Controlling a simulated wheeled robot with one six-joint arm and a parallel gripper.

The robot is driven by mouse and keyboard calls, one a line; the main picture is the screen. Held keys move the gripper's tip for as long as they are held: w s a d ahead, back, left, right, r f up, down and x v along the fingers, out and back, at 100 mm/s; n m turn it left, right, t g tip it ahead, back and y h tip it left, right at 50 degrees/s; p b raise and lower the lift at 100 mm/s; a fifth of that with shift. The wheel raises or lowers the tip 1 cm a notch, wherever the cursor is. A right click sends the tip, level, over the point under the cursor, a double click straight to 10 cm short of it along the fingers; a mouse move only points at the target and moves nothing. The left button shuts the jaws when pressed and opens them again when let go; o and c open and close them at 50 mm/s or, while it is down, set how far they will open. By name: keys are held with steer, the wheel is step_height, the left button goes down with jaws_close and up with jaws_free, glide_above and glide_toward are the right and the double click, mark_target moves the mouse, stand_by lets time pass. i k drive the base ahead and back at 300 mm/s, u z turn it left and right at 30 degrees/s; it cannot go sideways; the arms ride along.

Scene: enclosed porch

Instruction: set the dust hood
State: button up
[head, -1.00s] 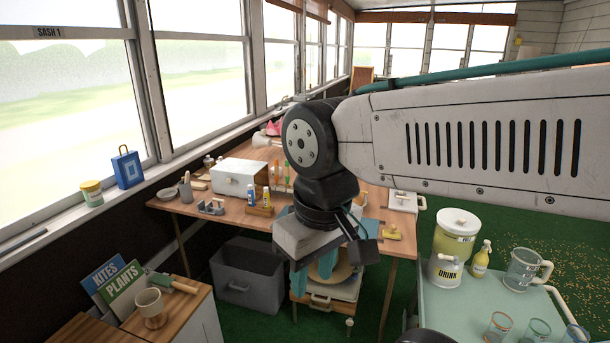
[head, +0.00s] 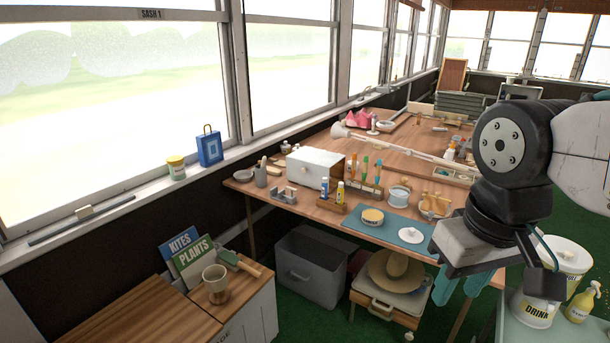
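I cannot tell for sure which object is the dust hood. A white box-like piece with a small knob on its front (head: 315,167) stands at the left part of the wooden workbench (head: 405,150). A small white domed lid (head: 411,235) lies on a teal mat (head: 385,238), beside a round yellow-banded tin (head: 372,217). My gripper (head: 461,283) hangs at the right, in front of the bench's near edge. Its two teal fingers point down and stand apart, with nothing seen between them. My gripper and arm hide part of the bench's right end.
Pens, bottles and small pots stand along the bench's middle. A straw hat (head: 397,271) on a case and a grey bin (head: 312,267) are below. A low cabinet with a mug (head: 215,283) stands at front left. A cart with a drink jar (head: 533,309) is at right.

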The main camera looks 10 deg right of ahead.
mark_target(307, 166)
steer(key=u, duration=1.2)
steer(key=i, duration=1)
steer(key=z, duration=1.5)
